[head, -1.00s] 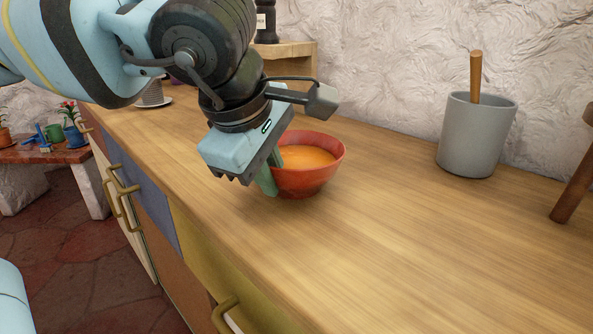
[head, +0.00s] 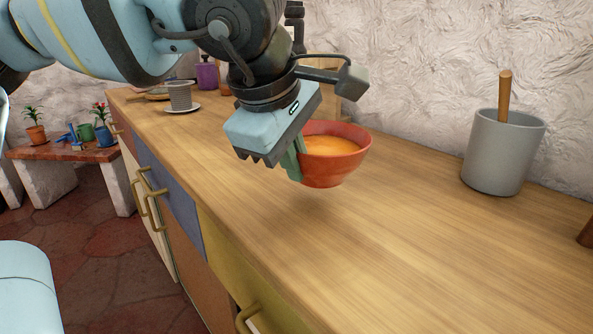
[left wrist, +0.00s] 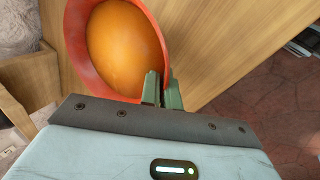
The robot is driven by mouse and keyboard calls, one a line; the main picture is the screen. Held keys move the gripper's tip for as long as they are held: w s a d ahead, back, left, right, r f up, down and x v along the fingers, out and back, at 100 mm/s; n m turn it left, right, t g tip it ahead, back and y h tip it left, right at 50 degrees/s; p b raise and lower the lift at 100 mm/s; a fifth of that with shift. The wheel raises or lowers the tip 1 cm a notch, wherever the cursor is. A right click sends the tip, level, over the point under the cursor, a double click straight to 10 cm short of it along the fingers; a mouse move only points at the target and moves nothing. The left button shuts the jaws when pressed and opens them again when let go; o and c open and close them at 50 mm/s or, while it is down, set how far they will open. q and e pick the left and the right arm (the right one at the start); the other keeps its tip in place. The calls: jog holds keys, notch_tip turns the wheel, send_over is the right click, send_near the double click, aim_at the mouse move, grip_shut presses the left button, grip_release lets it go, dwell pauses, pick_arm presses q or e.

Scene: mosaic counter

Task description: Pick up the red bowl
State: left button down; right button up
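The red bowl (head: 337,172), filled with something orange (head: 328,146), shows right of my left gripper (head: 295,163) in the head view. The left gripper's green fingers are shut on the bowl's near-left rim. The bowl looks level and slightly above the wooden counter (head: 400,235), with a soft shadow below it. In the left wrist view the bowl (left wrist: 77,45) fills the upper left, and its rim runs between the two fingers (left wrist: 162,90). The far finger is mostly hidden in the head view. My right gripper is not in view.
A grey pot (head: 500,152) with a wooden handle stands on the counter at right by the rough white wall. A wooden shelf box lies behind the gripper. The counter's front is clear.

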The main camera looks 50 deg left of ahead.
pick_arm(q)
jog(key=s+a+r+p, duration=0.1)
jog(key=s+a+p, duration=0.1)
jog(key=s+a, duration=0.7)
jog(key=s, duration=0.3)
jog(key=shift+s+p, duration=0.3)
jog(key=shift+s, duration=0.1)
